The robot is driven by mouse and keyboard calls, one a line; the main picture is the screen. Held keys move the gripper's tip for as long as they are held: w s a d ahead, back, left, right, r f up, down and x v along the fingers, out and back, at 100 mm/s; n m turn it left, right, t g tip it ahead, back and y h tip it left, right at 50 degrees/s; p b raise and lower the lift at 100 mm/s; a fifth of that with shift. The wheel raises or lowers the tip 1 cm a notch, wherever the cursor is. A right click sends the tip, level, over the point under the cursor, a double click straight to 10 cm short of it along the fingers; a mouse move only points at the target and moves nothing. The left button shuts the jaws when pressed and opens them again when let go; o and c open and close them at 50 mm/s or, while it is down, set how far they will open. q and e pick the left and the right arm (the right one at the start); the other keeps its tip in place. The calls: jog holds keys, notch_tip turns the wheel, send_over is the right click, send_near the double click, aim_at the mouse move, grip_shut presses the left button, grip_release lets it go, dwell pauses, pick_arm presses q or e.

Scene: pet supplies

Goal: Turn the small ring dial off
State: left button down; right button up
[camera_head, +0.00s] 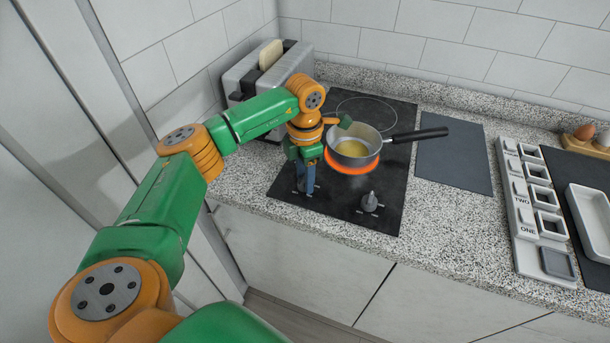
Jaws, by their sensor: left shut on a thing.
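A black hob (338,205) is set in the speckled counter, with two dials along its front. The right dial (370,201) is grey and stands clear. My left gripper (305,187) points down at the front left of the hob, shut on the left dial, which its fingers mostly hide. A ring (346,168) glows orange-red under a small grey saucepan (352,147). The rear ring (366,109) is dark and bare. I cannot read the dial markings. My right gripper is not in view.
The saucepan's black handle (420,135) reaches right over a dark mat (453,152). A toaster (262,71) with bread stands behind my left arm. A white numbered rack (525,205), a white tray (590,222) and eggs (584,132) are at the right.

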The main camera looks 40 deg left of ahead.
pick_arm(q)
jog(key=shift+c, duration=2.2)
grip_release()
jog(key=shift+r, duration=0.3)
notch_tip(320, 180, up, 6)
jog(key=shift+r+b, duration=0.25)
jog(key=shift+b, duration=0.45)
